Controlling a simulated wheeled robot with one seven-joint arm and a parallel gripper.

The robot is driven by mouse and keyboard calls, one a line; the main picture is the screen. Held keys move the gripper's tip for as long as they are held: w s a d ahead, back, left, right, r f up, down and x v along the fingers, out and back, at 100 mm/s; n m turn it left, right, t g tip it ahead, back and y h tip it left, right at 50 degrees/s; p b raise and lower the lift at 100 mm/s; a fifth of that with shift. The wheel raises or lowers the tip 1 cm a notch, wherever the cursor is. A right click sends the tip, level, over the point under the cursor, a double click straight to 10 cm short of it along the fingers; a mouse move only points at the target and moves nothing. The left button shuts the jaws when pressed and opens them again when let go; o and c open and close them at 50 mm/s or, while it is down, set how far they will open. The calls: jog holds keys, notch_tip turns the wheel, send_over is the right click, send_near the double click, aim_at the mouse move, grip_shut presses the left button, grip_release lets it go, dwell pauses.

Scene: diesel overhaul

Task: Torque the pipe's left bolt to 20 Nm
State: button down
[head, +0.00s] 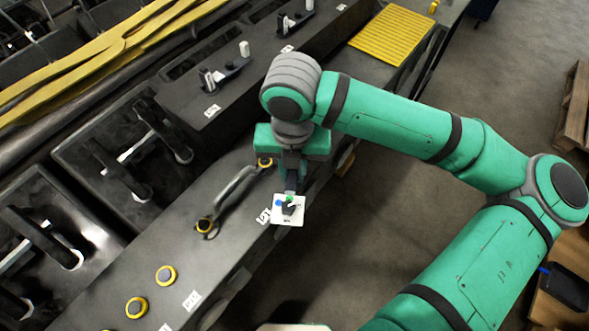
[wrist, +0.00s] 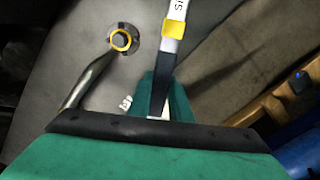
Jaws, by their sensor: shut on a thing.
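The pipe (head: 236,187) is a bent metal tube on the dark engine flank. Its left bolt (head: 206,225), in a yellow ring, is at the lower-left end. Its right bolt (head: 265,163) sits beside my gripper (head: 291,181). The wrist view shows the pipe (wrist: 88,82) and one yellow-ringed bolt (wrist: 121,40), apparently the right one. My gripper (wrist: 160,108) is shut on a long tool (wrist: 163,78) with a black grip, yellow band and white lettered shaft, apparently the torque wrench. The tool is apart from the visible bolt. Its far end is out of frame.
A white plate (head: 278,214) with blue and green spots and a dark part shows just below my gripper. More yellow-ringed bolts (head: 166,274) lie lower left. A yellow ribbed mat (head: 392,39) is at the top. Open floor (head: 385,225) lies to the right.

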jog(key=shift+a, duration=0.4)
jog(key=shift+a+m, duration=0.15)
jog(key=shift+m, duration=0.15)
jog(key=shift+w+a, duration=0.1)
jog(key=shift+a, duration=0.2)
jog(key=shift+a+m, duration=0.15)
jog(key=shift+m, duration=0.15)
jog(key=shift+a, duration=0.3)
jog(key=shift+w+a+m, duration=0.1)
jog(key=shift+a+m, duration=0.05)
jog(key=shift+m, duration=0.15)
jog(key=shift+w+a, duration=0.1)
jog(key=shift+a, duration=0.15)
jog(key=shift+a+m, duration=0.15)
jog(key=shift+m, duration=0.15)
jog(key=shift+w+a+m, duration=0.15)
jog(key=shift+a+m, duration=0.15)
